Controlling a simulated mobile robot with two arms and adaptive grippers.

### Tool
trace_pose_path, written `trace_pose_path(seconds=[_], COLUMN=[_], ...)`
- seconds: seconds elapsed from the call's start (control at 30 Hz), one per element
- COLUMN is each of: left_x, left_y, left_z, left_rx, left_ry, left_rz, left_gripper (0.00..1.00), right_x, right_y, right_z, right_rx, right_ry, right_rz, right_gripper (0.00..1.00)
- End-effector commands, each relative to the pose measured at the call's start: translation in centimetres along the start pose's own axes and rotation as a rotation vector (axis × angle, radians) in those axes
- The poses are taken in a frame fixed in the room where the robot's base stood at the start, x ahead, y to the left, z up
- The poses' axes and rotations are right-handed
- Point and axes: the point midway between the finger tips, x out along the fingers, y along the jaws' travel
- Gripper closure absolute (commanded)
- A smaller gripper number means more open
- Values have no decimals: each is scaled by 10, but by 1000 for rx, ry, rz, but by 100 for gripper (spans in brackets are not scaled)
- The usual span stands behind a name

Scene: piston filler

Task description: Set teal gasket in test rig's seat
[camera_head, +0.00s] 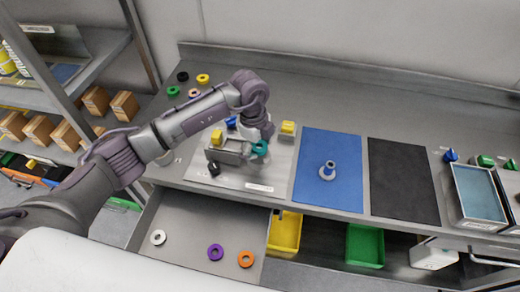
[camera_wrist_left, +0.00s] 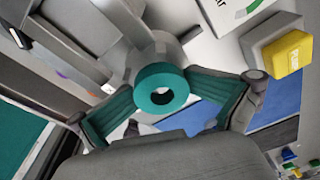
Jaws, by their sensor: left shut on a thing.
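The teal gasket (camera_head: 260,148) is a thick ring at the right side of the grey test rig (camera_head: 231,152), on the bench. In the left wrist view the teal gasket (camera_wrist_left: 161,88) shows its round hole, with a grey cylindrical part of the rig (camera_wrist_left: 160,52) right behind it. My left gripper (camera_wrist_left: 162,92) is shut on the gasket, one finger on each side. In the head view the left wrist hangs over the rig and hides part of it and the fingers. I cannot tell whether the gasket touches the seat. My right gripper is out of view.
Yellow blocks (camera_head: 288,128) stand near the rig. An open drawer (camera_head: 190,225) holds white, purple and orange rings. More rings lie at the bench's back left.

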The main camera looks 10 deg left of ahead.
Motion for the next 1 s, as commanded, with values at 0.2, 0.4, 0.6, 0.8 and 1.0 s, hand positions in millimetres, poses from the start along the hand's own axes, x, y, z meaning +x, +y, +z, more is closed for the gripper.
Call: trace_pose_path(seconds=[0.2, 0.4, 0.6, 0.8, 1.0], left_x=[14, 17, 20, 23, 24], left_y=[8, 8, 9, 9, 9], left_z=[5, 6, 7, 7, 7], left_rx=[-7, -7, -7, -7, -7], left_ry=[-10, -11, -11, -12, -12], left_rz=[27, 27, 27, 27, 27], left_gripper=[58, 58, 58, 58, 58], right_x=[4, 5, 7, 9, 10], right_y=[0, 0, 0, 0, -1], right_z=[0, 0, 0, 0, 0], right_rx=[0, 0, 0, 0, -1], right_ry=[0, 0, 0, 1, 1], right_rz=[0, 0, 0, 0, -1], right_gripper=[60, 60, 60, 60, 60])
